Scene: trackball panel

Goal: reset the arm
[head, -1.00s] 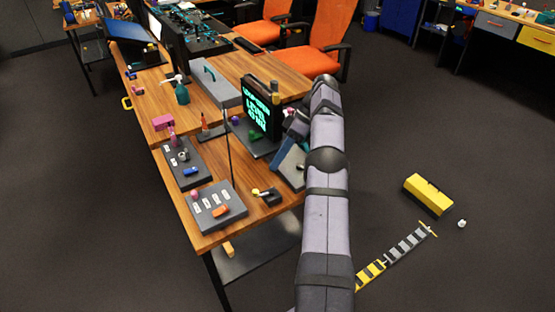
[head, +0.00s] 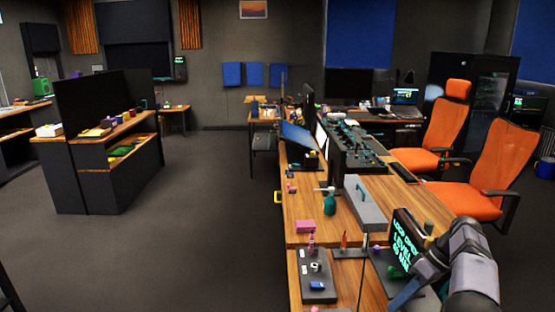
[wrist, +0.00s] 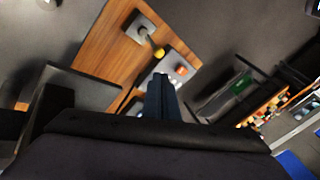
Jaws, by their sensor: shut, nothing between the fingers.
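My arm enters the head view at the lower right, in front of the dark screen with green lettering (head: 405,238). In the wrist view my gripper (wrist: 163,82) shows as dark blue fingers, shut and empty. Beyond the fingers lie a wooden table (wrist: 108,45), a grey plate with a dark stick and yellow knob (wrist: 159,53), and a panel with an orange piece (wrist: 181,70). Nothing is held. I cannot tell how high the fingers are above the table.
Orange chairs (head: 500,170) stand at the right. Open floor (head: 180,235) lies left of the bench.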

